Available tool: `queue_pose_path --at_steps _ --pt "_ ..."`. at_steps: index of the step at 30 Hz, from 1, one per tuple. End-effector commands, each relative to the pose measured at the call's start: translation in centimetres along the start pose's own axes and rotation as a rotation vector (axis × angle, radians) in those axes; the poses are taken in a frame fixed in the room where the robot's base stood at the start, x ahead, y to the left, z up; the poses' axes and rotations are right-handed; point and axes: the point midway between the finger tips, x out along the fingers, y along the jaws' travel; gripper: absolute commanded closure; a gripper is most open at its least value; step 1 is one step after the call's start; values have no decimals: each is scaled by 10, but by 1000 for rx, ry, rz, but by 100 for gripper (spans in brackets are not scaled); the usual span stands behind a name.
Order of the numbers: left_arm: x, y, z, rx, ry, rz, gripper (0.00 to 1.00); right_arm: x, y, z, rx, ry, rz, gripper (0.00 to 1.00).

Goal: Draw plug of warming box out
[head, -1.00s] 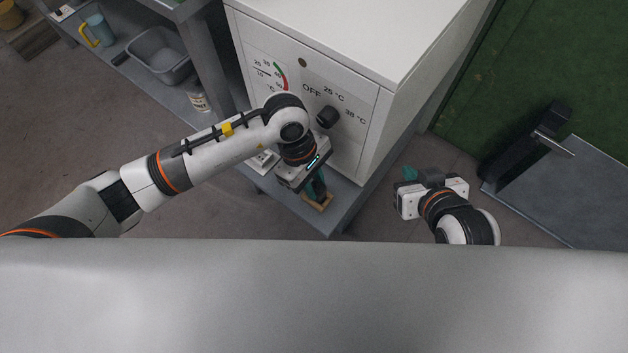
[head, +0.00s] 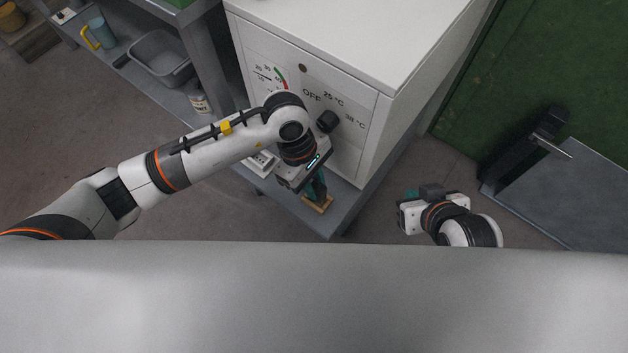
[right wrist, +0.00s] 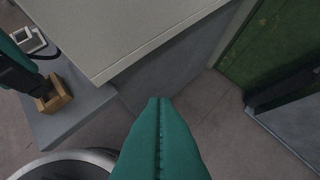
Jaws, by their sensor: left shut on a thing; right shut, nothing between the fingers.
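The white warming box (head: 352,150), with a black knob (head: 327,121) and a dial on its front, stands on a grey bench. A white socket block (head: 262,163) lies on the bench left of my left gripper (head: 317,190). That gripper points down in front of the box, its teal fingers close to a small wooden block (head: 318,207). It is shut on what seems to be the plug, which its fingers and hand hide. The right wrist view also shows the wooden block (right wrist: 54,98). My right gripper (head: 411,193) is shut and empty, right of the bench; its teal fingers (right wrist: 160,130) touch.
A black cable (right wrist: 50,48) curves beside the socket block. A shelf at the left holds a grey basin (head: 160,58), a jug (head: 99,33) and a bottle (head: 200,103). A green wall or door (head: 560,70) stands at the right. Floor is open between bench and right side.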

Motion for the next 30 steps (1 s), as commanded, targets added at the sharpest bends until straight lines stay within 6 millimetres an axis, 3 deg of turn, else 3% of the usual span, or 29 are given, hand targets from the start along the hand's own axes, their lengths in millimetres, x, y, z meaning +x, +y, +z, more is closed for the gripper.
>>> queue_pose_path --at_steps 30 --pt "-10 0 -3 1 0 -1 100 -7 -2 -17 8 106 -5 100"
